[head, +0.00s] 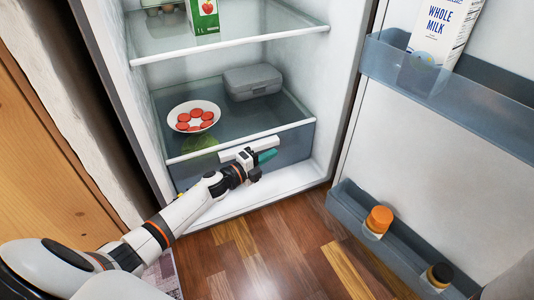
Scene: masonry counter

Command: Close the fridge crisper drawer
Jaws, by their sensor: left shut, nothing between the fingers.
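The crisper drawer (290,146) is the translucent blue-grey drawer at the bottom of the fridge, under the lowest glass shelf. A pale green vegetable shows dimly through it at its left. A white handle bar (249,149) runs across its front. My left gripper (266,156) is shut and empty, right at the drawer's front just below the handle bar. I cannot tell whether its fingertips touch the drawer. The arm hides part of the drawer's lower left front. My right gripper is not in view.
A white bowl (194,116) with red slices and a grey container (252,82) stand on the shelf above the drawer. The fridge door (436,150) stands open at right, holding a milk carton (440,30) and capped jars. The wooden floor (270,262) in front is clear.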

